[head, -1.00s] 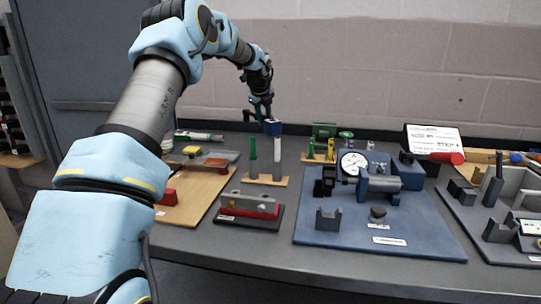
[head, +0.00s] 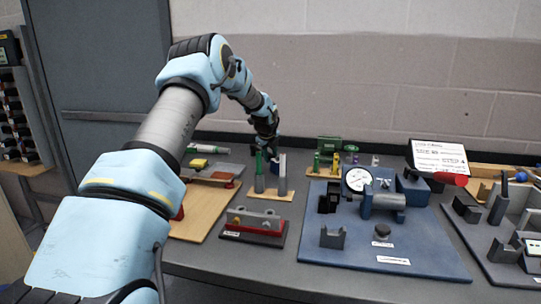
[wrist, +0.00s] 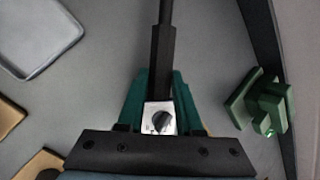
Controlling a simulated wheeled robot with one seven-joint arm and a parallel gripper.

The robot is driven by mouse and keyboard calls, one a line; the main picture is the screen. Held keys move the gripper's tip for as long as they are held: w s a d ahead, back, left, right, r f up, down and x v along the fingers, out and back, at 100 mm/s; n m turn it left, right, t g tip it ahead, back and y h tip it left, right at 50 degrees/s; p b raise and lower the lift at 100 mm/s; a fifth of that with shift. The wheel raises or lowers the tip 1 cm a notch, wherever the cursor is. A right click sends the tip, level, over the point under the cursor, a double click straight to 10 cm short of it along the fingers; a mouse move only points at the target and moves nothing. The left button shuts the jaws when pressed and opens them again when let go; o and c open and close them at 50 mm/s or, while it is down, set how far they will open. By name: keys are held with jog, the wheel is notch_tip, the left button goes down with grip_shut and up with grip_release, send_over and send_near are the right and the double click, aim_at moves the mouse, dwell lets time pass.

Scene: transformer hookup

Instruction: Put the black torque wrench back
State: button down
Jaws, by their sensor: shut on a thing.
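My gripper (wrist: 160,105) is shut on a long black tool, which I take to be the black torque wrench (wrist: 164,60). In the wrist view its black shaft runs up from between the green fingers, and a silver block with a dark round knob sits at its near end. In the head view my gripper (head: 267,142) is low over the back of the table. A small dark blue piece (head: 276,167) shows just below it, behind the wooden stand (head: 266,191) with a green and a pale upright peg. Whether the tool touches the table is hidden.
A blue plate (head: 345,255) with a dial gauge (head: 358,180) lies to the right. A red and grey fixture (head: 255,222) is in front of the stand. Green blocks (wrist: 265,105) lie right of the gripper in the wrist view.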

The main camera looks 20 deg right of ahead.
jog(key=c, duration=0.6)
grip_release()
jog(key=shift+f, duration=0.15)
jog(key=shift+o, duration=0.2)
